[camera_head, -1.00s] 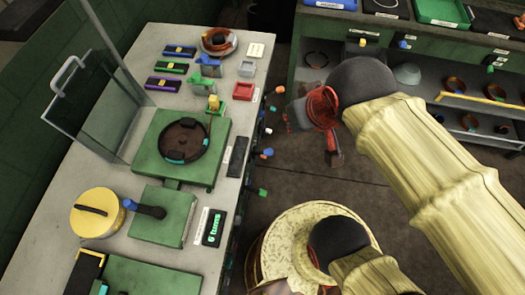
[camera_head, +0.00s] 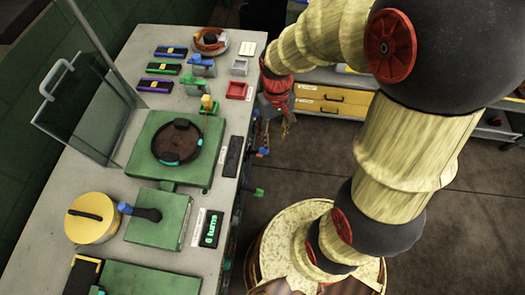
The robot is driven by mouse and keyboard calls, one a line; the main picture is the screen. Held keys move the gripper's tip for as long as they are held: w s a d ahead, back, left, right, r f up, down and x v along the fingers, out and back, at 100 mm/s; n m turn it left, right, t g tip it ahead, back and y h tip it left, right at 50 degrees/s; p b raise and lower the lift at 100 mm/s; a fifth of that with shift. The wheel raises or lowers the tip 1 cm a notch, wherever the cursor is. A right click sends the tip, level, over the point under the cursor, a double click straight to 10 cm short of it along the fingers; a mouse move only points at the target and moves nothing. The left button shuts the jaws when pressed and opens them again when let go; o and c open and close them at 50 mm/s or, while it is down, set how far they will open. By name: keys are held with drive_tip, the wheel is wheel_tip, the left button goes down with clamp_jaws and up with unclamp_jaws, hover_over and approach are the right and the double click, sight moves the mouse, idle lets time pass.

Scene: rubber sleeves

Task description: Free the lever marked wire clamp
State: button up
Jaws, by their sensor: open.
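Several small levers with coloured knobs stick out from the bench's right side. A green-knobbed one (camera_head: 258,193) and a blue-knobbed one (camera_head: 263,152) show; others are hidden behind my gripper. The lever marked wire clamp cannot be picked out, as the small labels are unreadable at this size. My gripper (camera_head: 277,122) hangs beside the bench's right edge, near the upper side levers. Its fingers are open and look empty; whether they touch a lever cannot be told. A black lever with a blue knob (camera_head: 127,208) lies on a green block on the bench.
A glass guard (camera_head: 80,110) stands at left. Drawers (camera_head: 332,101) stand behind; floor at right is clear.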

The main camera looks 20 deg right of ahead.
drive_tip(key=w+f+n+g, duration=0.1)
drive_tip(key=w+f+n, duration=0.1)
drive_tip(key=f, duration=0.8)
drive_tip(key=w+f+n+g, duration=0.1)
drive_tip(key=w+f+n, duration=0.2)
drive_tip(key=f, duration=0.7)
drive_tip(key=n+t, duration=0.2)
drive_tip(key=n, duration=0.2)
hover_over(263, 149)
wheel_tip(263, 149, down, 3)
drive_tip(key=shift+w+d+y, duration=0.15)
drive_tip(key=shift+y, duration=0.15)
drive_tip(key=shift+w+d+n, duration=0.1)
drive_tip(key=shift+w+n, duration=0.3)
drive_tip(key=shift+n, duration=0.2)
drive_tip(key=shift+s+f+b, duration=0.1)
drive_tip(key=shift+f+b, duration=0.2)
drive_tip(key=shift+f, duration=0.2)
drive_tip(key=f, duration=0.2)
drive_tip(key=f+b, duration=0.1)
drive_tip(key=f, duration=0.3)
drive_tip(key=shift+s+a+f, duration=0.35)
drive_tip(key=shift+s+f, duration=0.05)
drive_tip(key=shift+c, duration=0.6)
clamp_jaws()
